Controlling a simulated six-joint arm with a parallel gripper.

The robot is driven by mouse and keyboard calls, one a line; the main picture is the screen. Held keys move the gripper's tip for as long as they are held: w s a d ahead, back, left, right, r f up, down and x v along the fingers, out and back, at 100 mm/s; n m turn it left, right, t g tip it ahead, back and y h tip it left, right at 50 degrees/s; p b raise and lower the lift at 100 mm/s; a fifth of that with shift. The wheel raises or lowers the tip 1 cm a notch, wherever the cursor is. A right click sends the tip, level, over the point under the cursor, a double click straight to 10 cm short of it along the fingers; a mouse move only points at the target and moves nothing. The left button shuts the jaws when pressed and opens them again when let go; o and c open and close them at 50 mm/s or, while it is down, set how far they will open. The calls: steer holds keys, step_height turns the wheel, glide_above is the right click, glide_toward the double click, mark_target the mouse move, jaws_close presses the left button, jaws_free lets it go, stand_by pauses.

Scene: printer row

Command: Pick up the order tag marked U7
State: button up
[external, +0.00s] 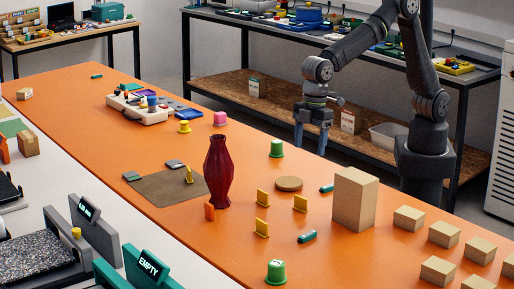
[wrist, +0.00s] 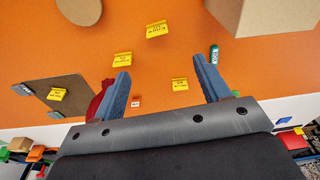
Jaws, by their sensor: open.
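Several yellow upright tags stand on the orange table; their print is too small to read, so I cannot tell which is U7. One stands near the cardboard box (external: 300,203), (wrist: 157,28), one farther left (external: 262,198), (wrist: 122,58), one nearer the front edge (external: 262,228), (wrist: 180,84). Another yellow tag (external: 189,174), (wrist: 57,94) is at the brown mat. An orange tag (external: 209,212), (wrist: 136,100) stands beside the vase. My gripper (external: 310,150), (wrist: 160,67) is open and empty, raised above the table, with its fingers pointing down in the external view.
A tall dark red vase (external: 218,172) stands beside the brown mat (external: 160,196). The tall cardboard box (external: 354,198), a brown disc (external: 288,184) and a teal cylinder (external: 307,237) are close to the tags. Small boxes (external: 443,234) stand at right. Orange tabletop between tags is bare.

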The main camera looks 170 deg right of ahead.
glide_toward(300, 198)
steer(key=f, duration=0.5)
steer(key=shift+a, duration=0.4)
steer(key=shift+w+d+f, duration=0.1)
steer(key=shift+d+f, duration=0.1)
steer(key=shift+f, duration=0.7)
steer(key=shift+w+d+f, duration=0.1)
steer(key=shift+d+f, duration=0.15)
steer(key=shift+f, duration=0.65)
steer(key=shift+w+d+f, duration=0.1)
steer(key=shift+d+f, duration=0.1)
steer(key=shift+f, duration=0.65)
steer(key=c, duration=1)
steer(key=shift+c, duration=0.2)
steer(key=shift+r, duration=0.1)
